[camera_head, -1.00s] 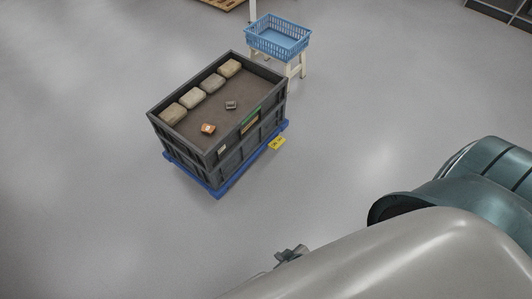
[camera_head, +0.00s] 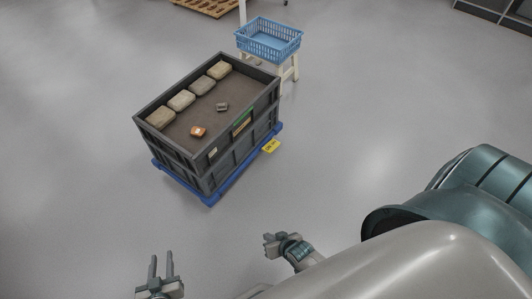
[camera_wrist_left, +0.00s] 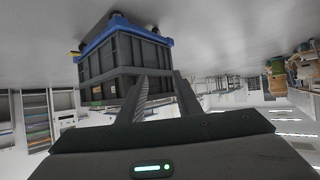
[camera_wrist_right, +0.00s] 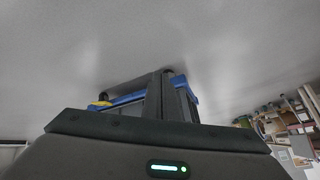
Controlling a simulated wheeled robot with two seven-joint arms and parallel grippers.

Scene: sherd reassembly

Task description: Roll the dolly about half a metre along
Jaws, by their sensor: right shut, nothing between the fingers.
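The blue dolly (camera_head: 211,199) stands on the floor under a dark grey crate (camera_head: 205,172), left of the middle in the head view. In the left wrist view the dolly (camera_wrist_left: 122,30) and crate (camera_wrist_left: 120,60) appear upside down beyond the fingers. The right wrist view shows part of the dolly (camera_wrist_right: 131,98) behind the fingers. My left gripper (camera_head: 162,262) is open and empty, in front of the dolly and apart from it. My right gripper (camera_head: 269,243) is shut and empty, to the right of the left one, also apart from the dolly.
In the crate lie several pale blocks (camera_head: 181,100), an orange piece (camera_head: 198,131) and a small grey piece (camera_head: 222,107). A yellow tag (camera_head: 271,146) is at the dolly's right side. A blue basket (camera_head: 268,46) on a stand is behind. A pallet (camera_head: 210,5) lies farther back. Floor at left is clear.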

